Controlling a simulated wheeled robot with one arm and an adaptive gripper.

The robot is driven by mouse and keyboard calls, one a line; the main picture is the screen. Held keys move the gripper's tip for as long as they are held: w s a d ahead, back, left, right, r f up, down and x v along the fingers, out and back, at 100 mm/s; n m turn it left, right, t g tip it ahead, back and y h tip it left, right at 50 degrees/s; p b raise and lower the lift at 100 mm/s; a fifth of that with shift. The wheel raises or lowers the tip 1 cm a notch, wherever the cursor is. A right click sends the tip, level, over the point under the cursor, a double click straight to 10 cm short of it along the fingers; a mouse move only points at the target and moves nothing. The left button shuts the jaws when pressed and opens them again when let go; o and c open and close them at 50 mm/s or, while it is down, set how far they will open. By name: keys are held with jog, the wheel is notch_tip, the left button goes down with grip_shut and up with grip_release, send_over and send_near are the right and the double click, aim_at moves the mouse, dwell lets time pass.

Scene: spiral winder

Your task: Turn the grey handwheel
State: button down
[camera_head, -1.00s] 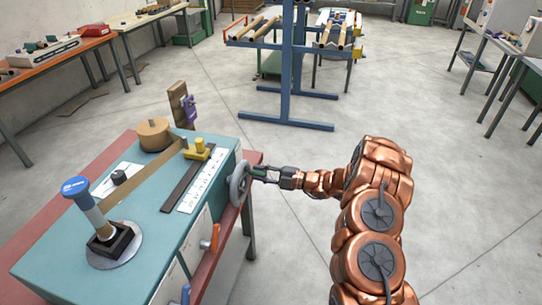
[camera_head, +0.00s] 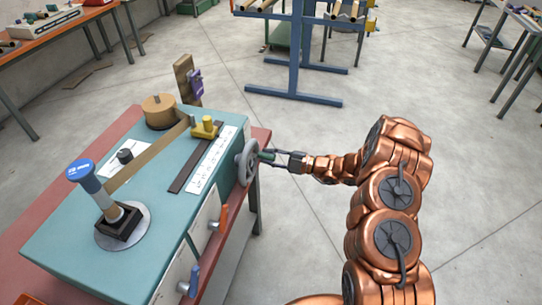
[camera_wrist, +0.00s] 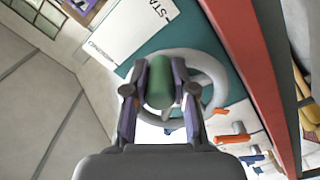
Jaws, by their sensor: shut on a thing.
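The grey handwheel (camera_head: 247,162) is on the right side of the teal spiral winder (camera_head: 75,225). In the wrist view the handwheel (camera_wrist: 213,70) shows as a grey ring behind my gripper, with a green handle (camera_wrist: 160,85) standing out from it. My gripper (camera_wrist: 160,90) has one finger on each side of the green handle and is shut on it. In the head view my gripper (camera_head: 275,157) reaches the wheel from the right. The fingers hide part of the wheel's rim and spokes.
The winder carries a blue-topped lever (camera_head: 82,175), a brown roll (camera_head: 160,110), a yellow slider (camera_head: 206,128) and a white scale strip (camera_head: 212,165). Orange (camera_head: 217,222) and blue (camera_head: 192,282) handles are on its front side. A blue rack (camera_head: 295,60) stands behind. The floor to the right is clear.

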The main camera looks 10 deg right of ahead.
jog(key=c, duration=0.9)
grip_release()
jog(key=shift+c, duration=0.2)
jog(key=shift+d, duration=0.1)
jog(key=v, duration=1.2)
